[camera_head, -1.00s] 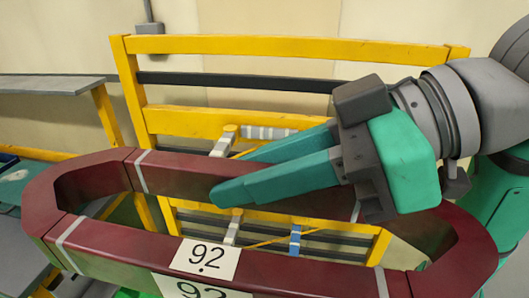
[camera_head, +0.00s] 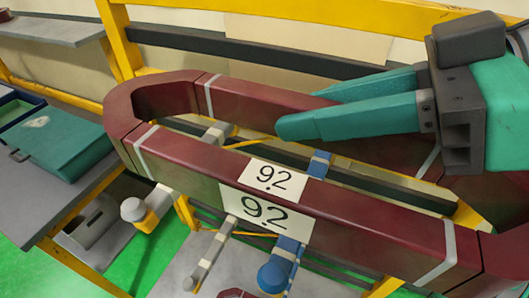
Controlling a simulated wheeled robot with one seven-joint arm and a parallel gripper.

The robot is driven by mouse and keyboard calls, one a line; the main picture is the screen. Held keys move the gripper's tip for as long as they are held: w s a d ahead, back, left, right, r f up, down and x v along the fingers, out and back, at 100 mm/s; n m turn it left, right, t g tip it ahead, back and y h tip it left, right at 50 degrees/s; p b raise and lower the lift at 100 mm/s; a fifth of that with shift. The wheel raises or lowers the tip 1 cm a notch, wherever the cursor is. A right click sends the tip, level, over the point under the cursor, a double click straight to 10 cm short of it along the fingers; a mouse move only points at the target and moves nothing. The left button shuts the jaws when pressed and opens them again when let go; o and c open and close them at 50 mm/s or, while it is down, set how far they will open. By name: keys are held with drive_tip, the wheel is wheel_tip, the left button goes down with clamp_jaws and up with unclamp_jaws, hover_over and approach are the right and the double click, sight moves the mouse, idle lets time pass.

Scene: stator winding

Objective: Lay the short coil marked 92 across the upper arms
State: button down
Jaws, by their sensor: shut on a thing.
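The dark red coil (camera_head: 185,160) is a long rounded loop with grey bands. It carries two white labels reading 92 (camera_head: 270,178), one on its top face and one on its front face. My gripper (camera_head: 345,103) is shut on the coil's far long side, with its teal fingers over that bar. The coil is tilted in the picture, lower at right, and its right end is partly cut off. Padded arms of the yellow rack (camera_head: 115,35) show through and below the coil, including a blue-ended arm (camera_head: 273,276) and a white-ended arm (camera_head: 133,208). I cannot tell whether the coil touches any arm.
A grey bench (camera_head: 50,230) at left holds a teal box (camera_head: 65,143). A grey shelf (camera_head: 50,30) stands at the upper left. A dark rail (camera_head: 230,42) crosses behind the coil. Green floor (camera_head: 125,190) shows between the bench and the rack.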

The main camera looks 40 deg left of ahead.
drive_tip(key=shift+w, duration=0.35)
drive_tip(key=shift+w+a+f, duration=0.15)
drive_tip(key=shift+w+a, duration=0.1)
drive_tip(key=shift+a, duration=0.05)
drive_tip(key=w+a+f, duration=0.6)
drive_tip(key=a+f, duration=0.5)
drive_tip(key=f, duration=0.1)
drive_tip(key=shift+w+a+f, duration=0.25)
drive_tip(key=shift+w+f, duration=0.1)
drive_tip(key=shift+f, duration=0.15)
drive_tip(key=c, duration=1.5)
unclamp_jaws()
drive_tip(key=shift+c, duration=0.2)
